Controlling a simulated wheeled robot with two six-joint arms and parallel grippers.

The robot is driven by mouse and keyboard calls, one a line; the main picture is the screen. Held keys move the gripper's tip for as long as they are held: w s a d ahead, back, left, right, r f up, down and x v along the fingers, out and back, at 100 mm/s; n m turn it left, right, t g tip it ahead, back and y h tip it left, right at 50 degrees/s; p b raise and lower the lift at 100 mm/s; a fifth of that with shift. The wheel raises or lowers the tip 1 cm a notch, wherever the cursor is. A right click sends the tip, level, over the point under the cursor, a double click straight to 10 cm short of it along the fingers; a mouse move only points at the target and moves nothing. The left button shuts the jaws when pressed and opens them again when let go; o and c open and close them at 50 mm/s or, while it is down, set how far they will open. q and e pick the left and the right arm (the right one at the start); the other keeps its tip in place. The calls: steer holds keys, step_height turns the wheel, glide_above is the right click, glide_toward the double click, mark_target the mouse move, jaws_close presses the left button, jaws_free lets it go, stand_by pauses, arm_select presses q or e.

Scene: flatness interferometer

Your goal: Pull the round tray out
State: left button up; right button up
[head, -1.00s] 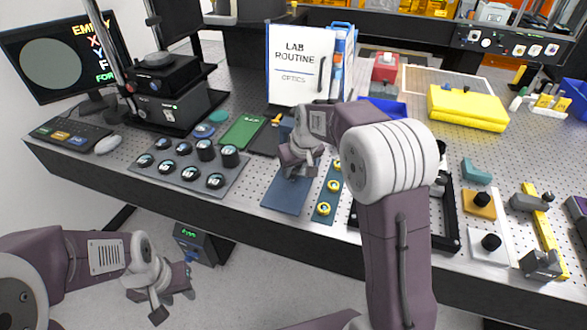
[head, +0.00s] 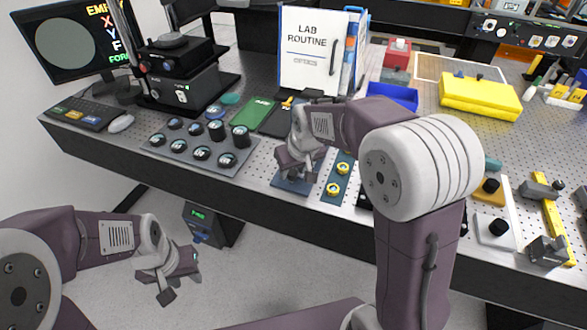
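The black interferometer (head: 188,88) stands at the back left of the bench, beside a monitor (head: 68,42) that reads "EMPTY". A dark round disc (head: 172,40) sits on its upper housing; I cannot tell for sure that this is the round tray. My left gripper (head: 182,286) is in front of and below the bench edge, away from the instrument; its fingers look apart, with nothing between them. My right gripper (head: 296,172) is low over a blue mat (head: 293,186) at the bench front, well right of the instrument. Its fingertips are partly hidden.
A green pad (head: 252,112) and the "LAB ROUTINE" binder (head: 309,48) are farther back.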

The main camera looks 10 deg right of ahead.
steer(key=shift+r, duration=0.1)
steer(key=p+v, duration=0.1)
steer(key=v, duration=0.8)
steer(key=shift+d, duration=0.1)
steer(key=s+d+f+m+g+p, duration=0.1)
steer(key=s+d+f+p, duration=0.1)
steer(key=s+f, duration=0.4)
steer(key=s+d+f+m+g+p, duration=0.1)
steer(key=s+d+f+g, duration=0.1)
steer(key=s+f, duration=0.5)
steer(key=s, duration=0.3)
steer(key=shift+d+h+p, duration=0.3)
steer(key=shift+d+p, duration=0.05)
steer(key=shift+p, duration=0.05)
